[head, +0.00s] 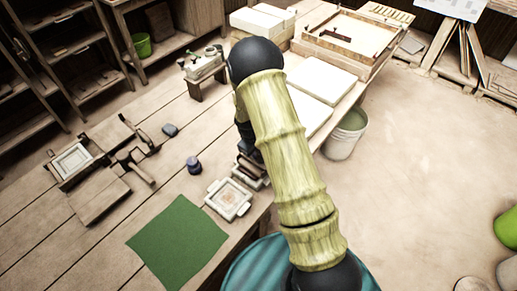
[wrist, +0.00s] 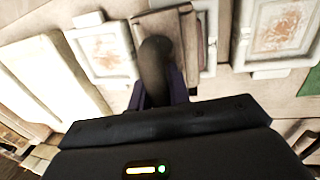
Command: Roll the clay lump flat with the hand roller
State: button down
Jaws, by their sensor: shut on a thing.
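My gripper shows in the wrist view (wrist: 162,88), with its purple-dark fingers shut around a dark, rounded handle (wrist: 155,62). The handle stands over a brown block (wrist: 160,22); I cannot tell whether they are one piece or whether this is the hand roller. In the head view my arm hides most of the gripper, which is over the right edge of the table. No clay lump shows clearly. Rust-coloured patches, perhaps clay, lie inside a pale square frame (head: 228,199) and in two pale trays in the wrist view, one left (wrist: 103,48) and one right (wrist: 283,25).
A green mat (head: 178,241) lies at the table's front. A dark round pot (head: 193,164), a T-shaped wooden tool (head: 133,168) and a brown board (head: 99,196) lie to the left. White slabs (head: 320,79) are behind my arm. A bucket (head: 346,134) stands on the floor at right.

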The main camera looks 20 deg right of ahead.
aim_at(252, 161)
jog(key=shift+s+a+f, duration=0.1)
jog(key=shift+s+a, duration=0.2)
jog(key=shift+a, duration=0.1)
jog(key=shift+s+a, duration=0.6)
jog(key=shift+a, duration=0.3)
jog(key=shift+w+d+f, duration=0.15)
jog(key=shift+w+d, duration=0.1)
jog(key=shift+d, duration=0.2)
jog(key=shift+s+f, duration=0.1)
jog(key=shift+d, duration=0.1)
